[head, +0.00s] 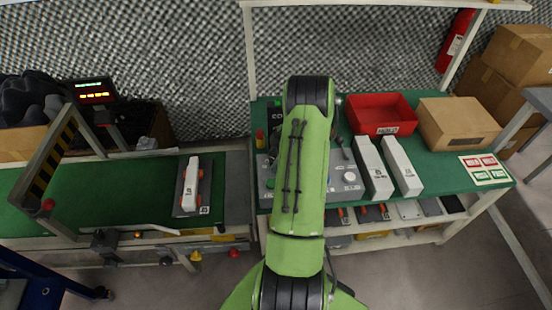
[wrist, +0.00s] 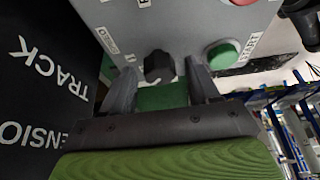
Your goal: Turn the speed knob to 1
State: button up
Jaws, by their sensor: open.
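In the wrist view a dark knob (wrist: 158,65) sits on the grey control panel (wrist: 190,22), between the tips of my open gripper (wrist: 161,70). Gaps show on both sides, so the fingers do not appear to be closed on it. Small labels by the knob are too small to read, so I cannot tell its setting. In the head view the panel (head: 347,190) shows at the right of my green arm, with a white round part on it. My arm hides the gripper and the knob there.
A green button (wrist: 222,55) marked START and a red button (wrist: 243,2) are right of the knob. A black lettered board (wrist: 40,70) stands left. White boxes (head: 373,168), a red bin (head: 381,113) and a carton (head: 457,123) stand on the green bench.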

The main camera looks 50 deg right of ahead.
jog(key=c, duration=1)
jog(key=shift+m, duration=0.3)
jog(key=m+t+h+b, duration=0.1)
jog(key=m+b, duration=0.1)
jog(key=m, duration=0.1)
jog(key=shift+m, duration=0.4)
jog(key=shift+a+m+h+b, duration=0.15)
jog(key=shift+m+h+b, duration=0.75)
jog(key=shift+m, duration=1.3)
jog(key=o, duration=1)
